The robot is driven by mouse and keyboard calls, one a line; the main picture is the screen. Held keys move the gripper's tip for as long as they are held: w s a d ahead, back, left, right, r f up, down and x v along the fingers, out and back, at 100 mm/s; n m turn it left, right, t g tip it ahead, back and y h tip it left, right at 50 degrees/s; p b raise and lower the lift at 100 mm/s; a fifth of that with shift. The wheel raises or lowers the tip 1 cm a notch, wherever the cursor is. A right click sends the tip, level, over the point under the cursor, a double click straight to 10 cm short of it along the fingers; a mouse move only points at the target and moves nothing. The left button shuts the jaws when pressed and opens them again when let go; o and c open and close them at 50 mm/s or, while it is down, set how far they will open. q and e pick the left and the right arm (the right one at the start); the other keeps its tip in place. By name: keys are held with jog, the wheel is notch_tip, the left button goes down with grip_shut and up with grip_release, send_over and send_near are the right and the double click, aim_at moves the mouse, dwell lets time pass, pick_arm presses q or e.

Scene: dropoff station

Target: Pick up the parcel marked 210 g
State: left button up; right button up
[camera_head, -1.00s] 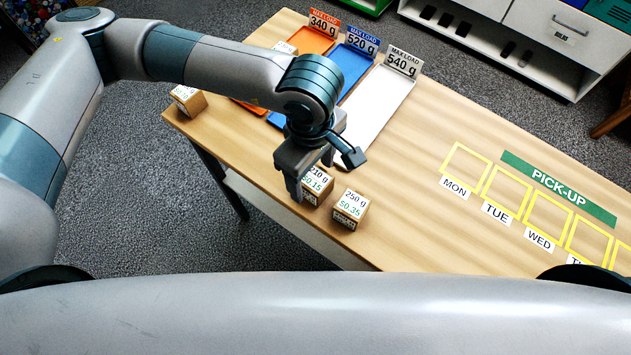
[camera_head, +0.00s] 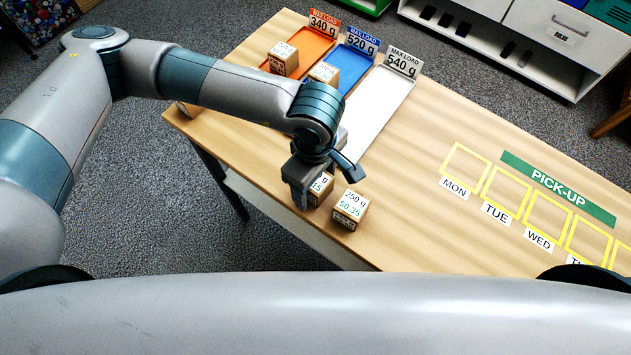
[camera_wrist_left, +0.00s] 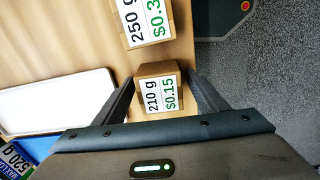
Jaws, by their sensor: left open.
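The parcel marked 210 g (camera_wrist_left: 158,72) is a small brown box with a white label reading 210 g and $0.15. In the left wrist view it sits between the two fingers of my left gripper (camera_wrist_left: 160,98), which are spread apart with the box between them. In the head view my left gripper (camera_head: 305,198) is low over the table's front edge and hides much of the 210 g parcel (camera_head: 321,190). The parcel rests on the table. I cannot tell whether a finger touches it. My right gripper is not in view.
The 250 g parcel (camera_head: 350,209) stands close to the right of the 210 g one. Behind are an orange tray (camera_head: 308,45), a blue tray (camera_head: 347,70) and a white tray (camera_head: 378,105). Parcels show at the orange (camera_head: 284,60) and blue trays (camera_head: 324,74). The table's right half (camera_head: 440,230) has clear room.

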pick_arm(q)
jog(key=c, duration=1.3)
notch_tip(320, 180, up, 9)
jog(key=shift+r+p, duration=0.1)
jog(key=shift+p, duration=0.8)
jog(key=shift+r, duration=0.4)
